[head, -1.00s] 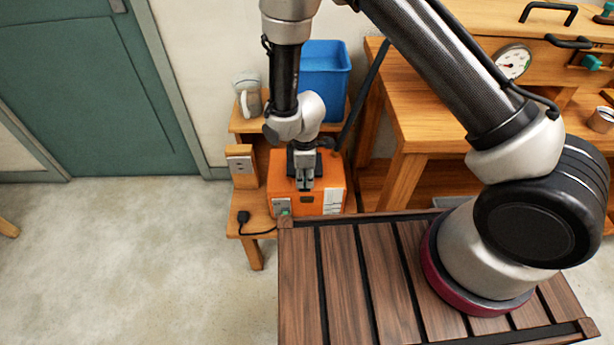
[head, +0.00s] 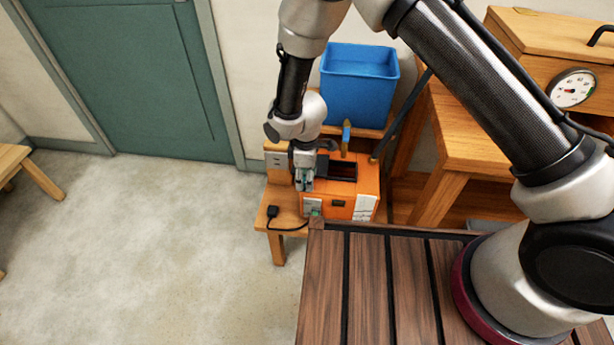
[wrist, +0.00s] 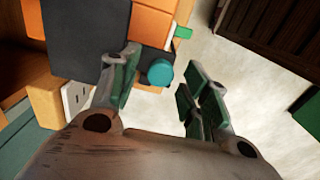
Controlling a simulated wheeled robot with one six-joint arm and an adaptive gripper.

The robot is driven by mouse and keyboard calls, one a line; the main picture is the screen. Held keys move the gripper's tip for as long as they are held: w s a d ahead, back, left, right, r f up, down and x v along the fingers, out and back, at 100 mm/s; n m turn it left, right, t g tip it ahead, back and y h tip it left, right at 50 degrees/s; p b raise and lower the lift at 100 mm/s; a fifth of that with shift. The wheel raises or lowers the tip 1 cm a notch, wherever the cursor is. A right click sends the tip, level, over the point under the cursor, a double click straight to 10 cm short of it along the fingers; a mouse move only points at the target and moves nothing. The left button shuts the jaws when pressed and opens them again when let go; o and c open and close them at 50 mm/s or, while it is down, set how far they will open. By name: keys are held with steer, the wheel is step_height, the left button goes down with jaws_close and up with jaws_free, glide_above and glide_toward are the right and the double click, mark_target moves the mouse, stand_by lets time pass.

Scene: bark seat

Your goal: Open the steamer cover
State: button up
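The steamer appears to be the orange box (head: 368,190) on a low wooden stand. Its top has a dark rectangular area (head: 343,170); I cannot tell whether that is an opening or a panel. My gripper (head: 304,184) is over the box's left front part and hides some of it. In the wrist view my gripper (wrist: 165,95) has its fingers spread apart with nothing held. A round teal knob (wrist: 160,72) shows near the left finger, apparently not gripped. A dark grey panel (wrist: 85,40) and orange casing (wrist: 152,25) lie beyond the left finger.
A blue bin (head: 360,90) stands behind the box. A black plug and cord (head: 272,211) lie on the stand's front left. A wooden bench with a gauge (head: 573,88) is at right, the slatted wooden surface (head: 345,280) in front.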

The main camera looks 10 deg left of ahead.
step_height(320, 180, up, 12)
stand_by(0.6)
stand_by(0.4)
